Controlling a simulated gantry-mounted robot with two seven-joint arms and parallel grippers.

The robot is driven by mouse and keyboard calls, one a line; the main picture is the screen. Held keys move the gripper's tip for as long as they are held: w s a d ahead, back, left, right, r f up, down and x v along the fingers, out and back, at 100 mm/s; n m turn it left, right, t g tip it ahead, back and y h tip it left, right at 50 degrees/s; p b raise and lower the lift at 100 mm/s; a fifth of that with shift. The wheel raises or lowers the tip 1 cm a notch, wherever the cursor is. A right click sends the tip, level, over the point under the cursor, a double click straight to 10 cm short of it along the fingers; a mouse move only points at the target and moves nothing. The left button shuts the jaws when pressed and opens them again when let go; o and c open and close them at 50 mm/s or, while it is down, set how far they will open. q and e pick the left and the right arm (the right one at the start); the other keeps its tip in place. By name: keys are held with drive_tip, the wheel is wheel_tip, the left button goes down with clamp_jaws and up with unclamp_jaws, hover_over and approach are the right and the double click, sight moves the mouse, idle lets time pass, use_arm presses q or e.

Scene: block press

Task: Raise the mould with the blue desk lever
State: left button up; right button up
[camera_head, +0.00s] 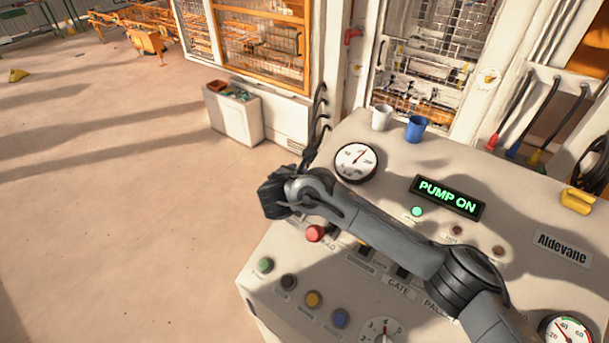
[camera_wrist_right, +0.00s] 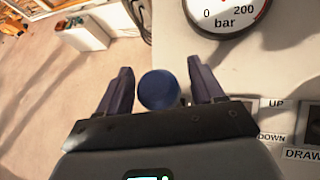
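A round blue lever knob (camera_wrist_right: 158,92) sits between the two fingers of my right gripper (camera_wrist_right: 159,66) in the right wrist view. The fingers stand apart, with a narrow gap visible on each side of the knob. In the head view my right gripper (camera_head: 273,196) is over the left edge of the control desk (camera_head: 343,208). The lever is hidden there behind the gripper and arm. My left gripper is not in view. I cannot pick out the mould.
Open floor lies to the left.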

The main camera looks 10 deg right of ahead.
drive_tip(key=shift+a, duration=0.1)
drive_tip(key=shift+s+a+r, duration=0.1)
drive_tip(key=shift+s+a, duration=0.1)
drive_tip(key=shift+s, duration=0.05)
drive_tip(key=v, duration=1)
drive_tip(key=shift+b, duration=0.3)
drive_tip(key=shift+d, duration=0.1)
drive_tip(key=shift+o, duration=0.2)
drive_tip(key=shift+s, duration=0.1)
